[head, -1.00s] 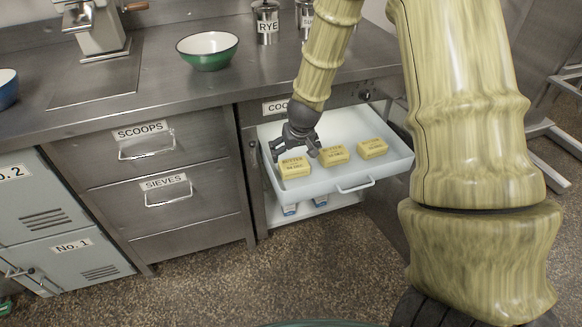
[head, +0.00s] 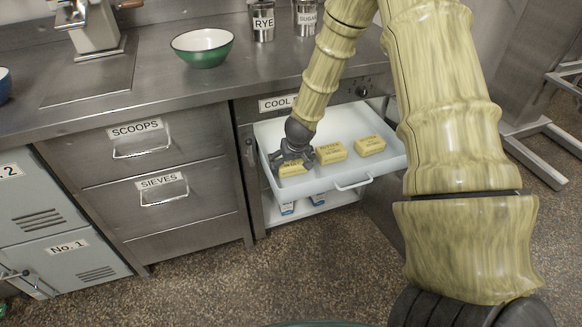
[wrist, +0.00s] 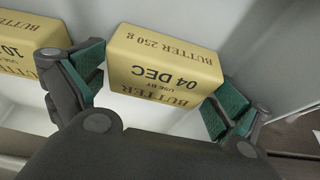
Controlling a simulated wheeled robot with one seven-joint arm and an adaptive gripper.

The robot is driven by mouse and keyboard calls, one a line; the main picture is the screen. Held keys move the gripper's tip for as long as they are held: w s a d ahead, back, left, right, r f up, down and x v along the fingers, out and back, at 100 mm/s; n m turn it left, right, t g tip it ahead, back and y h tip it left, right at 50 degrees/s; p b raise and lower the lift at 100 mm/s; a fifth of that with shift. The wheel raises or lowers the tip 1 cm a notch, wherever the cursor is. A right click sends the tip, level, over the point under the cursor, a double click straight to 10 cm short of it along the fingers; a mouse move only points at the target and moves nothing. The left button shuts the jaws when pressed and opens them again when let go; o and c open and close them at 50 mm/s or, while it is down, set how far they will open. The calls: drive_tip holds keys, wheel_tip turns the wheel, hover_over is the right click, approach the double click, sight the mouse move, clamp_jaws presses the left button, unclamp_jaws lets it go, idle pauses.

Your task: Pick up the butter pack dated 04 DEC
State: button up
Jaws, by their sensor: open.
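Three yellow butter packs lie in a row in the open white drawer (head: 315,187). The pack marked 04 DEC (wrist: 165,68) is in the middle of the wrist view, its print upside down. In the head view it is the leftmost pack (head: 292,170), partly hidden by my gripper (head: 293,160). My gripper also shows in the wrist view (wrist: 155,95). It is open, with one green-padded finger at each end of the 04 DEC pack.
A middle pack (head: 331,152) and a right pack (head: 369,146) lie to the right in the drawer. The wrist view shows a neighbouring pack (wrist: 25,45) beside my left finger. The drawer wall (wrist: 285,45) is close on the right there.

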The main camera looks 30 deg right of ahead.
drive_tip(key=shift+c, duration=0.2)
drive_tip(key=c, duration=0.9)
